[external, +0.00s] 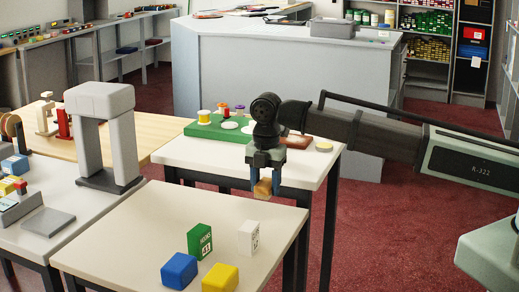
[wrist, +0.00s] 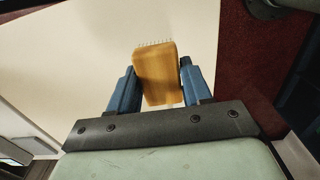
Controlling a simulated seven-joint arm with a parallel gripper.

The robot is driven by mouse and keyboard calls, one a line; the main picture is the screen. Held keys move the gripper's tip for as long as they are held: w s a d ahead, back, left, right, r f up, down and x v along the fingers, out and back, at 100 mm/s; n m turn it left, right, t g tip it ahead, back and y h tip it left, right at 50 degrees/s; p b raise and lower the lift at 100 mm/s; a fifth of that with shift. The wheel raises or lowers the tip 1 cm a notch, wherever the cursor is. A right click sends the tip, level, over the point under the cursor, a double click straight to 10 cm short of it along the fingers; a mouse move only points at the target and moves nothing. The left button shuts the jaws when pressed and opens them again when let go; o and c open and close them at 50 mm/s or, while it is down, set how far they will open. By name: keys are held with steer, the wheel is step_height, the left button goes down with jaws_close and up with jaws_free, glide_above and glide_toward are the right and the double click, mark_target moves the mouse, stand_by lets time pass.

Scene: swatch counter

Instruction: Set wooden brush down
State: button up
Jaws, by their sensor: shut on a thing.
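The wooden brush (external: 263,188) is held in my gripper (external: 265,182), above the back right part of the front white table (external: 150,225). In the wrist view the brush (wrist: 158,75) is an orange-brown wooden block with a row of pale bristles at its far edge. The two blue fingers of my gripper (wrist: 155,90) are shut on its sides. In the wrist view the pale tabletop (wrist: 80,50) lies beyond the brush. I cannot tell the exact height of the brush above the table.
On the front table stand a green box (external: 200,242), a white box (external: 248,238), a blue block (external: 179,271) and a yellow block (external: 220,278). A table behind holds a green tray (external: 205,131). A grey arch (external: 100,130) stands at the left. The table's middle is clear.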

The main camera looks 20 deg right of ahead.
mark_target(266, 218)
steer(key=shift+f, duration=3.5)
steer(key=shift+f, duration=0.1)
steer(key=o, duration=1.1)
steer(key=shift+c, duration=0.2)
step_height(266, 218, up, 12)
steer(key=shift+r, duration=0.1)
